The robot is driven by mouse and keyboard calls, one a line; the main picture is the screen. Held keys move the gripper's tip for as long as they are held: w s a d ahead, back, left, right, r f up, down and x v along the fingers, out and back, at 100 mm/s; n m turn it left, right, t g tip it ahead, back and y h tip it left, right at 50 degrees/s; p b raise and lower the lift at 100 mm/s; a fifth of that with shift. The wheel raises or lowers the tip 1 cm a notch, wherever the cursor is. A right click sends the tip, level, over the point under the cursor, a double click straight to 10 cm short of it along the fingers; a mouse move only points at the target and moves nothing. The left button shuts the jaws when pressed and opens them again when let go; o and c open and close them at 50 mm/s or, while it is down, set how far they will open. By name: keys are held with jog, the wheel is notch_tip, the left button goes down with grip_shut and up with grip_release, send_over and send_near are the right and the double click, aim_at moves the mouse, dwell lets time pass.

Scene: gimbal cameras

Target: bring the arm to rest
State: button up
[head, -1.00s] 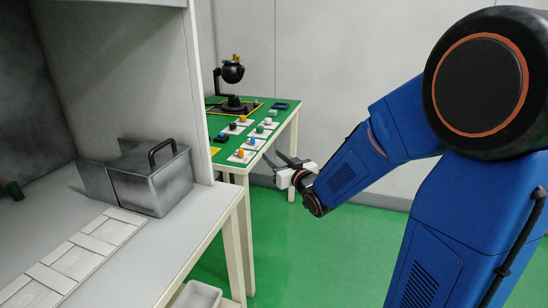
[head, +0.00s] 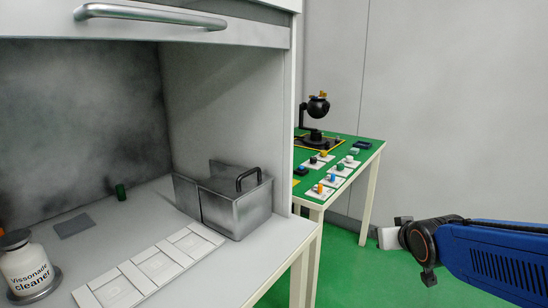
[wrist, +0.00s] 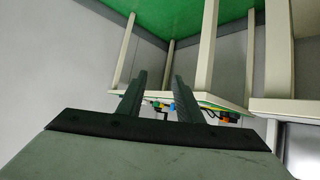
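My arm (head: 495,262) reaches in from the right edge in the head view, its blue forearm low and roughly level. My gripper shows at its left end (head: 388,237), over the green floor and in front of the grey wall. Its fingers are hard to make out there. In the wrist view my gripper (wrist: 158,98) has its two dark fingers apart with nothing between them. Beyond the fingers, the green-topped table appears upside down.
The green-topped table (head: 368,152) holds a black gimbal device (head: 317,108) and several small coloured parts. At left, a grey cabinet bench (head: 262,250) holds a metal box (head: 238,208), a white slotted tray (head: 110,280) and a cleaner bottle (head: 28,265). Floor (head: 345,270) between bench and arm is clear.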

jog(key=s+f+g, duration=0.1)
jog(key=s+g, duration=0.2)
jog(key=s, duration=0.8)
jog(key=s+a+f+g, duration=0.1)
jog(key=s+g, duration=0.2)
jog(key=s, duration=0.9)
jog(key=shift+a+f, duration=0.3)
jog(key=shift+f, duration=0.1)
jog(key=shift+c, duration=0.5)
